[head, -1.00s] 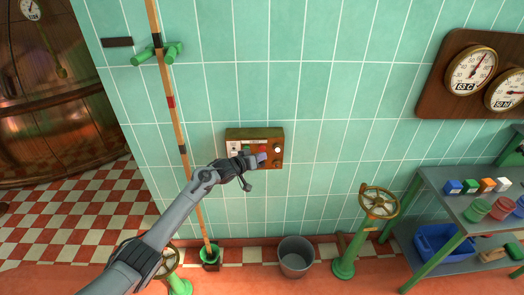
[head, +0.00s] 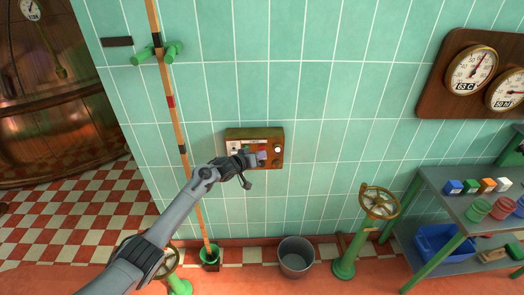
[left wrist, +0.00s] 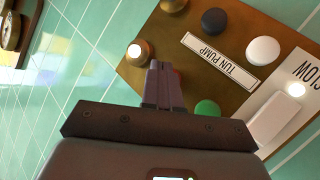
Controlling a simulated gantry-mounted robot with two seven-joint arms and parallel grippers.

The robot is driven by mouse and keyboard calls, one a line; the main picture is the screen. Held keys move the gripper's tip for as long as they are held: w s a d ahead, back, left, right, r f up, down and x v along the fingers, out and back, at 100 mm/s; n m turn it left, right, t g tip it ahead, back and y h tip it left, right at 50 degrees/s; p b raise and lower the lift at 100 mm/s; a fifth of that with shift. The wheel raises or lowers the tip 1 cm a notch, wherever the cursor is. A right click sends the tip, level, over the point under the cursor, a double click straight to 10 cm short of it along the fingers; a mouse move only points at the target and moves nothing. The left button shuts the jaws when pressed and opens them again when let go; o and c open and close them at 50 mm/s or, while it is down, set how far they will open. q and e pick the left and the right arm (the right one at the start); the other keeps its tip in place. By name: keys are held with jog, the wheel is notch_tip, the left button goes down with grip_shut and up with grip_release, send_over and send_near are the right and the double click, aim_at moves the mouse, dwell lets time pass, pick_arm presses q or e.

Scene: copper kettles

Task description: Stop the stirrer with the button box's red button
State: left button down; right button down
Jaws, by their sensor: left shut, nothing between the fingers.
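The button box (head: 258,133) is a brass-brown panel on the green tiled wall in the head view. In the left wrist view its face (left wrist: 215,72) carries a green button (left wrist: 207,108), a black button (left wrist: 214,21), a white button (left wrist: 263,50) and a "TUN PUMP" label. My right gripper is out of view.
A lit lamp (left wrist: 135,52) is at the box's edge. A wooden pole (head: 171,100) stands left of the box. A bucket (head: 296,258) and a green valve stand with a handwheel (head: 378,202) are below. A shelf unit (head: 450,190) stands right.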

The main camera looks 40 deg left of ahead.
pick_arm(q)
jog(key=shift+w+a+b, duration=0.3)
jog(key=shift+w+b, duration=0.05)
jog(key=shift+b, duration=0.1)
dwell(0.5)
dwell(0.4)
jog(key=s+d+p, duration=0.1)
jog(key=p, duration=0.2)
jog(key=shift+s+r, duration=0.1)
jog(key=shift+s, duration=0.05)
jog(key=shift+d, duration=0.1)
dwell(0.3)
jog(key=s+d+p, duration=0.1)
jog(key=s+p, duration=0.1)
jog(key=p, duration=0.1)
jog(key=s+d+p, duration=0.2)
jog(key=p, duration=0.1)
jog(key=shift+d, duration=0.1)
dwell(0.3)
